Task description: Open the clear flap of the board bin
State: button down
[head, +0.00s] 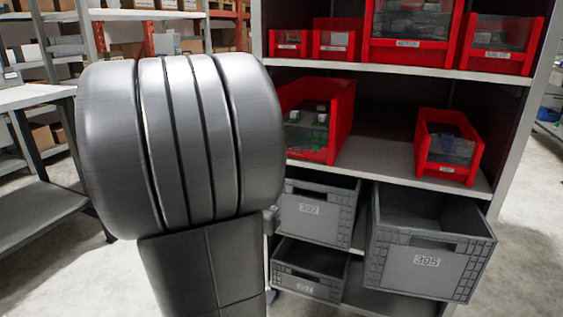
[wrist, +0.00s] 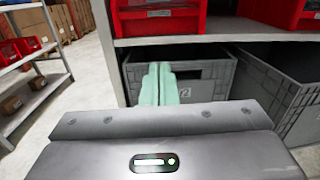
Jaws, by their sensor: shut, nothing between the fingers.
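A red bin (head: 342,118) on the middle shelf, at its left, holds green and white items behind a clear front (head: 306,137). The green pieces may be boards, but its label is not readable. Whether its flap is shut is not clear. A red bin's front (wrist: 160,24) with a label shows at the top of the wrist view. My gripper's pale green fingers (wrist: 157,84) are together and empty, below the shelf edge and in front of a grey crate (wrist: 206,88).
More red bins with clear fronts stand on the upper shelf, and one (head: 449,147) at right on the middle shelf. Grey crates (head: 425,268) jut out below. The shelf edge (head: 400,184) lies above the crates. A grey bench (head: 40,97) stands at left.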

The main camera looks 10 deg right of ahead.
aim_at(294, 146)
jog(key=w+d+r, duration=0.4)
jog(key=w+d, duration=0.2)
jog(key=w, duration=0.3)
jog(key=shift+r, duration=0.15)
dwell(0.4)
